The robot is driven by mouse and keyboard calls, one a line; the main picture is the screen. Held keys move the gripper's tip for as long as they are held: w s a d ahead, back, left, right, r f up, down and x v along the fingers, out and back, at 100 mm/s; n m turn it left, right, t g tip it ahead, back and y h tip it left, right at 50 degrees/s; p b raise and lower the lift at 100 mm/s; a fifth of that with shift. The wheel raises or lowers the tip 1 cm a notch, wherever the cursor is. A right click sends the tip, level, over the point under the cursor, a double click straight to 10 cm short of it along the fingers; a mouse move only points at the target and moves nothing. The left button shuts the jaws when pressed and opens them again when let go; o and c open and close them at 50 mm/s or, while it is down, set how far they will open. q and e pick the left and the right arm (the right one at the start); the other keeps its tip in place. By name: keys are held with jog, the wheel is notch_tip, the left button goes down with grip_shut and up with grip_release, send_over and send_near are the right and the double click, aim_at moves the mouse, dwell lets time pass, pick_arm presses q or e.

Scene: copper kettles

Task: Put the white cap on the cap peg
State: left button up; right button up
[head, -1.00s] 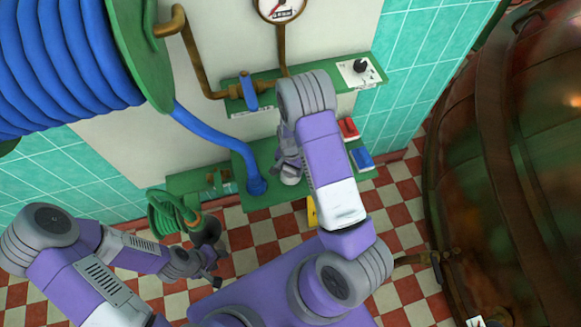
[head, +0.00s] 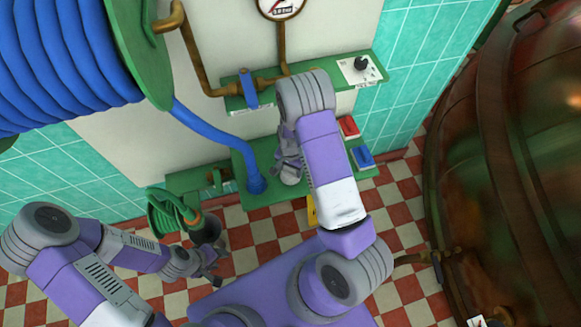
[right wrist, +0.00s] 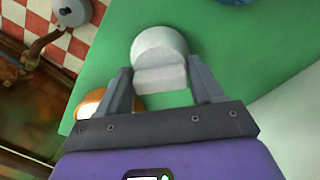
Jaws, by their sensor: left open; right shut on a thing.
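The white cap (right wrist: 160,55) is a pale round piece with a flat raised grip. It sits between the fingers of my right gripper (right wrist: 162,78), which is shut on that grip. Behind the cap is the green shelf (right wrist: 245,55); I cannot tell whether the cap touches it. In the head view my right gripper (head: 289,168) is over the green shelf (head: 262,202), partly hidden by its arm. I cannot make out the cap peg; it may be hidden. My left gripper (head: 214,262) is open and empty above the checkered floor.
A blue hose (head: 213,134) runs down to the green shelf. A red block (head: 348,127) and a blue block (head: 362,157) lie right of my right arm. An orange-rimmed white round thing (right wrist: 92,104) is beside the gripper's left finger. A large copper kettle (head: 500,170) stands at the right.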

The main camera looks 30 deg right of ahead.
jog(key=shift+f, duration=0.1)
jog(key=o, duration=1)
jog(key=shift+o, duration=0.2)
notch_tip(320, 180, up, 8)
jog(key=shift+f+p, duration=0.2)
jog(key=shift+p, duration=1)
jog(key=s+a+f+n+y, duration=0.2)
jog(key=s+a+f+n, duration=0.1)
jog(key=s+a, duration=0.5)
jog(key=s+a+f+n+y, duration=0.2)
jog(key=s+a+f+n, duration=0.1)
jog(key=s+a+n, duration=0.2)
jog(key=s+a, duration=0.2)
jog(key=a, duration=0.1)
jog(key=shift+s+f+t, duration=0.3)
jog(key=shift+s+f, duration=0.05)
jog(key=shift+f, duration=0.05)
